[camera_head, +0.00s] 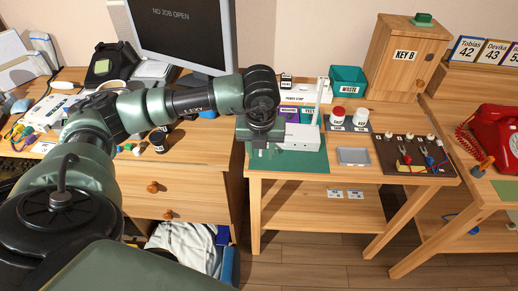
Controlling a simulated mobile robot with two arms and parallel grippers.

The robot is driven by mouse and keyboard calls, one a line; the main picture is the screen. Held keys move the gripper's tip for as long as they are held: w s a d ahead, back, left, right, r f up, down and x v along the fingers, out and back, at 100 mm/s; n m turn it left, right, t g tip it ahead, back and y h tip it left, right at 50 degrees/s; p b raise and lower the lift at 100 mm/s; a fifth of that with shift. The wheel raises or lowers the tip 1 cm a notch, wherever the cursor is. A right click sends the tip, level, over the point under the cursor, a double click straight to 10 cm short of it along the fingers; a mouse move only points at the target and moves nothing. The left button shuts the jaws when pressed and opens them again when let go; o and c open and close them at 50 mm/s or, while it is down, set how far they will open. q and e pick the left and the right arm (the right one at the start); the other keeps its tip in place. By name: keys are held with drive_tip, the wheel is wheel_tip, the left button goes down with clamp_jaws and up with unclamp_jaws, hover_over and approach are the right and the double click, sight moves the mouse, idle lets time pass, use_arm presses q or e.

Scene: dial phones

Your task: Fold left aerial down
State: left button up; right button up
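A white box-shaped device (301,139) sits on a green mat (312,160) on the middle table. A thin upright rod (317,107), which looks like an aerial, stands at the device's right end. No second aerial can be made out; my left arm hides the device's left end. My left gripper (262,150) points down at that left end, over the mat's left part. Its fingers are small and dark, and I cannot tell whether they touch the device or hold anything. My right gripper is out of view.
Behind the device stand a teal waste bin (348,79) and red-lidded and white-lidded jars (338,116). A grey tray (354,156) and a dark board with wires (412,155) lie to the right. A monitor (182,32) stands behind my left arm.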

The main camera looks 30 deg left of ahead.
use_arm(q)
drive_tip(key=shift+f, duration=0.3)
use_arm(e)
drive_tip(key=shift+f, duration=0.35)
use_arm(q)
drive_tip(key=r+p, duration=0.2)
drive_tip(key=r, duration=0.1)
drive_tip(key=r+p, duration=0.1)
drive_tip(key=r, duration=0.1)
drive_tip(key=shift+w+d+r, duration=0.1)
drive_tip(key=shift+d+r, duration=0.1)
drive_tip(key=shift+d, duration=0.1)
drive_tip(key=shift+r+p, duration=0.55)
drive_tip(key=shift+r, duration=0.05)
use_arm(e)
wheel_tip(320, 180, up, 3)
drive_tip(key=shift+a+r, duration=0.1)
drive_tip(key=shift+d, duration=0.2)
